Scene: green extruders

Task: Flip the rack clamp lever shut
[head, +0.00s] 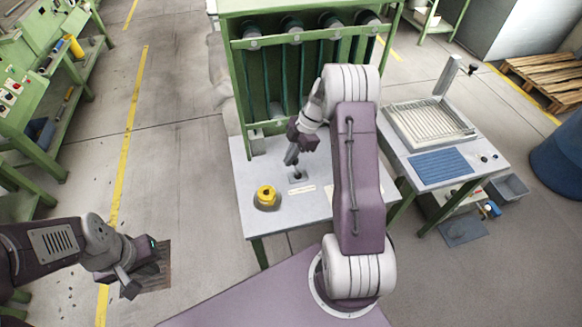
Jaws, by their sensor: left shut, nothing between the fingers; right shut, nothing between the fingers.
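The green rack (239,88) stands at the back of the light grey table (250,222), with several dark upright slots in its frame. My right gripper (291,158) is shut and empty, reaching down over the table in front of the rack. Just below its fingertips is a small dark fitting (297,175) on the tabletop; I cannot tell whether they touch. A small grey block (256,143) sits at the rack's lower left. I cannot make out for certain which part is the clamp lever or how it stands. My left gripper (130,290) is shut and empty, low at the left, away from the table.
A yellow knob (265,195) on a dark base stands on the table, left of my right gripper. A second table at the right holds a metal tray (430,123) and a blue mat (440,165). A green bench (45,150) stands far left. Open floor lies between.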

